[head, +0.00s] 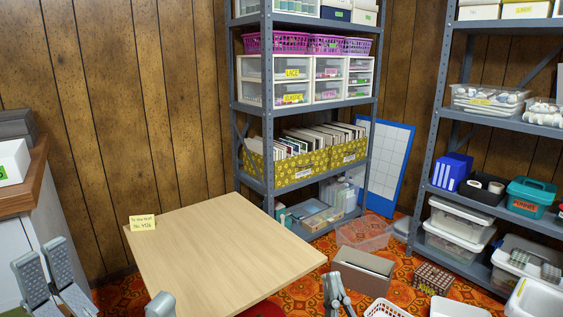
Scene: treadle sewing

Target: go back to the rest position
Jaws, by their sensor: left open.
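My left gripper (52,275) is at the lower left corner, beside the wooden table. Its two grey finger pads stand apart with nothing visible between them. My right gripper (338,293) is at the bottom edge, right of the table's near corner. It is seen edge-on and partly cut off, so its opening is unclear. I see nothing held in it. The light wooden table (215,250) is bare except for a yellow note card (143,222) standing near its left corner.
Grey metal shelves (268,150) with bins and drawers stand behind the table; another shelf unit (432,165) is at right. A grey-brown box (363,270), a brown basket (433,279) and white containers (458,308) crowd the patterned floor. A cabinet (35,230) stands at left.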

